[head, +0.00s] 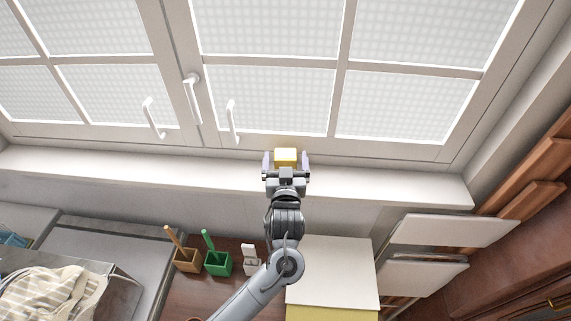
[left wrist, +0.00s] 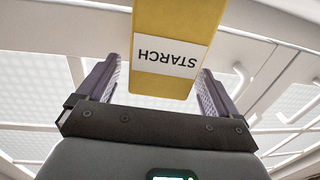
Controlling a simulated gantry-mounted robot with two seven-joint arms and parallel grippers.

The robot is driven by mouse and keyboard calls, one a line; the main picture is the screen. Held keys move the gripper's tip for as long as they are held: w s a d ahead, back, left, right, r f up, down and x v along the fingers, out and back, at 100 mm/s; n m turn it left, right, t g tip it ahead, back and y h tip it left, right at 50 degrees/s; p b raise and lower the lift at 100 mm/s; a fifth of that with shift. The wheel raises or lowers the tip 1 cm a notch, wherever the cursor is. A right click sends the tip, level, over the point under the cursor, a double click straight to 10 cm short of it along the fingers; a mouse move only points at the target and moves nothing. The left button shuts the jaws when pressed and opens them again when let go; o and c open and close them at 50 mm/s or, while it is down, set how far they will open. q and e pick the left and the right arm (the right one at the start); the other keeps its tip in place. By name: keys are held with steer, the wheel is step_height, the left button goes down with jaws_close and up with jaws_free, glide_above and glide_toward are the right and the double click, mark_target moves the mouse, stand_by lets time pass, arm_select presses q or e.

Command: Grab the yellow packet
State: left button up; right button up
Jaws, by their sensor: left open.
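The yellow packet (head: 286,156) stands on the white window sill in the head view. In the left wrist view the yellow packet (left wrist: 172,40) fills the upper middle and carries a white label reading STARCH, seen upside down. My left gripper (head: 286,161) is open, with one purple-grey finger on each side of the packet. In the left wrist view the left gripper (left wrist: 155,88) shows a gap between the packet and each finger. The packet's far side is hidden. My right gripper is not in view.
The window sill (head: 400,184) is otherwise clear. Window handles (head: 232,115) stick out above it. Below are a brown pot (head: 187,261), a green pot (head: 217,264), a white holder (head: 250,260), a white-topped cabinet (head: 330,268) and white wall shelves (head: 450,230) at right.

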mark_target(285, 150)
arm_select(q)
steer(key=shift+w+p, duration=0.4)
steer(key=shift+w, duration=1.25)
steer(key=c, duration=1.2)
